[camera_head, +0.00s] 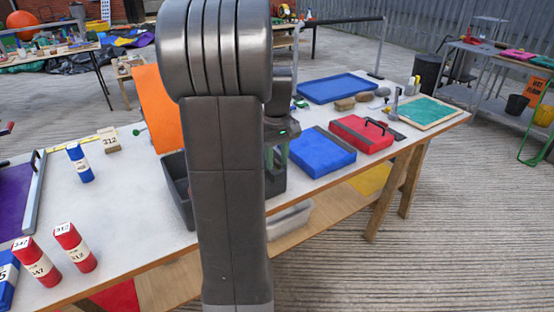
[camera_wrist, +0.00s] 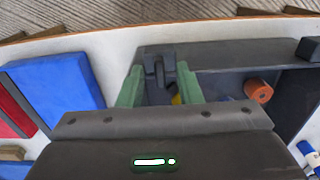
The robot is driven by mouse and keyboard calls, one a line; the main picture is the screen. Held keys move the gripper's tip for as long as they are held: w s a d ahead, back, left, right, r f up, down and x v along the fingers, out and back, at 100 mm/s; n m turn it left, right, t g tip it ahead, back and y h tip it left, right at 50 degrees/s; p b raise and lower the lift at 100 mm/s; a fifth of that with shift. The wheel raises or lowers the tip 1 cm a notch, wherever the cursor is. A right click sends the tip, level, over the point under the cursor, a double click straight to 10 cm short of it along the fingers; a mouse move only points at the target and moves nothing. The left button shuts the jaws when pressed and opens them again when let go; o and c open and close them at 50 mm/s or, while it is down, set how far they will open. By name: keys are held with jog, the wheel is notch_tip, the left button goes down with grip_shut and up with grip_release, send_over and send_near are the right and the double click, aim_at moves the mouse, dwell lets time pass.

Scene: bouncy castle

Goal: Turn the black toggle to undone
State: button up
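The black toggle (camera_wrist: 160,72) shows in the wrist view as a small upright lever on the near wall of a dark grey crate (camera_wrist: 220,56). My gripper (camera_wrist: 160,88) has two green fingers, which stand apart, one on each side of the toggle. I see a gap between them, and cannot tell whether either finger touches it. In the head view my gripper (camera_head: 276,155) is at the crate (camera_head: 176,180), mostly hidden behind my arm. The toggle is hidden there.
The crate holds an orange-brown cylinder (camera_wrist: 257,90). A blue case (camera_head: 321,152) and a red case (camera_head: 362,133) lie to the right on the white table. An orange panel (camera_head: 157,108) stands behind the crate. Red and blue cylinders stand at the left.

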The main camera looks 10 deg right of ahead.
jog(key=shift+f, duration=0.1)
grip_shut()
jog(key=shift+m+p, duration=0.4)
jog(key=shift+p, duration=0.05)
jog(key=shift+r+m+p, duration=0.2)
jog(key=shift+m+p, duration=0.55)
jog(key=shift+m, duration=0.25)
jog(key=m+p, duration=0.2)
jog(key=m, duration=0.1)
jog(key=shift+m, duration=0.4)
jog(key=m+p, duration=0.2)
jog(key=m, duration=0.3)
jog(key=m+p, duration=0.1)
jog(key=m, duration=0.5)
jog(key=shift+f+p, duration=0.15)
jog(key=shift+p, duration=0.25)
jog(key=shift+m, duration=0.3)
